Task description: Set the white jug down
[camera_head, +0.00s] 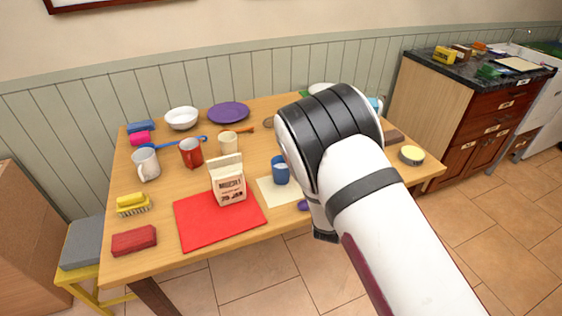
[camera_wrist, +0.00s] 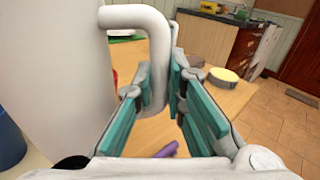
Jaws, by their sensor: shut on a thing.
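The white jug fills the left of the wrist view, its body (camera_wrist: 55,70) large and close. Its curved handle (camera_wrist: 158,35) comes down between the teal-padded fingers of my gripper (camera_wrist: 162,85). My gripper is shut on the handle. In the head view my arm covers the gripper's fingers and the jug. The jug looks roughly upright, but I cannot tell whether its base touches the wooden table (camera_head: 130,209).
A blue cup (camera_head: 280,170) stands left of my arm on a cream mat (camera_head: 266,191). A paper bag (camera_head: 228,180) stands on a red mat (camera_head: 190,232). A round yellow-topped tin (camera_head: 411,155) sits near the right edge. Mugs, a bowl and a purple plate (camera_head: 228,112) stand farther back.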

